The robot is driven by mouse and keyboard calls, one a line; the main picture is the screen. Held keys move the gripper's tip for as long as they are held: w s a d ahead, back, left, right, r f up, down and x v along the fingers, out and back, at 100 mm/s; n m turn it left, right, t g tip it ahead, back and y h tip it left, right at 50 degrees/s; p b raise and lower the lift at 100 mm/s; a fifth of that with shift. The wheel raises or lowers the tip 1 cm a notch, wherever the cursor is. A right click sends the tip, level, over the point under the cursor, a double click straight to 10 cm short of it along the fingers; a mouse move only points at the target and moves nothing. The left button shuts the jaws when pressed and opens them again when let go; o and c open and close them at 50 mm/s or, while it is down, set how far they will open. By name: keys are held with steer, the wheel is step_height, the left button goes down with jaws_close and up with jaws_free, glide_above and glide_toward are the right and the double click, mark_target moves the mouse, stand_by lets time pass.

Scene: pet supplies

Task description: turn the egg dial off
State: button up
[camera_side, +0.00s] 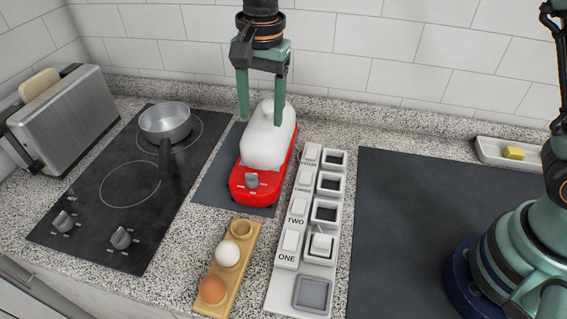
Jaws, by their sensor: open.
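The egg dial (252,181) is a small grey knob on the front of a red egg cooker (284,171). Small white marks surround it, too small to read, and I cannot tell its exact setting. A cloudy white lid (265,145) covers the cooker's top. My gripper (260,121) points down with its two green fingers apart, open and empty. The fingertips appear on either side of the lid's upper part, at the back of the cooker, away from the dial. I cannot tell whether they touch the lid.
Left of the cooker is a black hob (95,215) with a pan (166,124) and two knobs. An egg rack (215,285) with two eggs stands in front. A labelled switch panel (281,268) is close on the right. A dark mat (420,220) beyond it is clear.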

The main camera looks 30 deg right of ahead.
mark_target(251, 174)
steer(key=shift+m+g, duration=0.3)
steer(key=shift+m, duration=0.3)
steer(key=a+f, duration=0.1)
steer(key=f, duration=0.4)
steer(key=a+f, duration=0.1)
steer(key=f, duration=0.3)
steer(key=a+f, duration=0.1)
steer(key=f, duration=0.4)
steer(key=shift+a+f, duration=0.1)
steer(key=shift+f, duration=0.25)
jaws_close()
